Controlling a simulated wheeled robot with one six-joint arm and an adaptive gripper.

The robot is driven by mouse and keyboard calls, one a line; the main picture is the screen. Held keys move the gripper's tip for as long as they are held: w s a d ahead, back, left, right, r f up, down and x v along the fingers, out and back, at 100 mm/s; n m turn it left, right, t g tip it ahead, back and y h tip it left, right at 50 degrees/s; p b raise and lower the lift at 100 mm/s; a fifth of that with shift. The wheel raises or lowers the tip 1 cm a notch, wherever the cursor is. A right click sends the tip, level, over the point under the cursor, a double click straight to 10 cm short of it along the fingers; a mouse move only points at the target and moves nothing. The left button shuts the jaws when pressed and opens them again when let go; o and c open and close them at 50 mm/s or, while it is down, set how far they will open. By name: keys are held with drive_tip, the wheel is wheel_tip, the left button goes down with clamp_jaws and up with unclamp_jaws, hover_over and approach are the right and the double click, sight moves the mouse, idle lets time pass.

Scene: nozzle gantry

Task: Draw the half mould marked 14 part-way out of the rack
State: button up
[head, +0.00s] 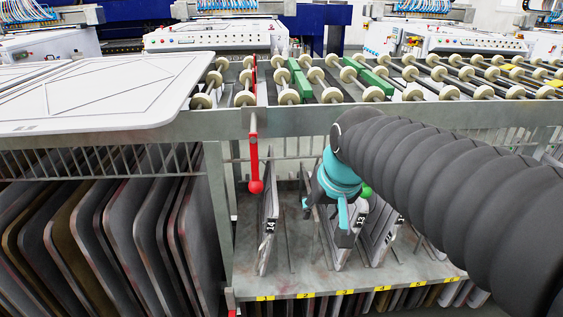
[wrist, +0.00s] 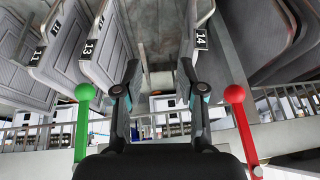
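The half mould marked 14 (head: 269,205) is a thin grey plate standing upright in the left part of the rack (head: 300,284), its black tag facing out. It also shows right of centre at the top of the wrist view (wrist: 203,12). My gripper (head: 345,222) is to its right in the head view, in front of the half mould marked 13. In the wrist view my gripper (wrist: 159,72) has its two fingers spread with nothing between them. The half mould 14 lies just beyond the right finger there, apart from it as far as I can tell. My arm hides part of the rack's right side.
The half mould 13 (wrist: 106,50) and one marked 11 (wrist: 22,72) stand on the other side. A red ball-ended rod (head: 255,186) hangs beside 14, and a green ball (head: 366,191) shows behind my gripper. A roller bed (head: 330,78) lies above. Dark panels (head: 120,225) fill the left.

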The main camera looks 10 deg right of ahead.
drive_tip(key=y, duration=0.1)
approach(272, 192)
drive_tip(key=w+r, duration=0.1)
drive_tip(key=r, duration=0.1)
drive_tip(key=shift+w+d+f+g+p, duration=0.1)
drive_tip(key=shift+w+d+g+p, duration=0.15)
drive_tip(key=shift+d, duration=0.2)
drive_tip(key=x, duration=1.3)
drive_tip(key=shift+a+f, duration=0.1)
drive_tip(key=shift+f, duration=0.3)
clamp_jaws()
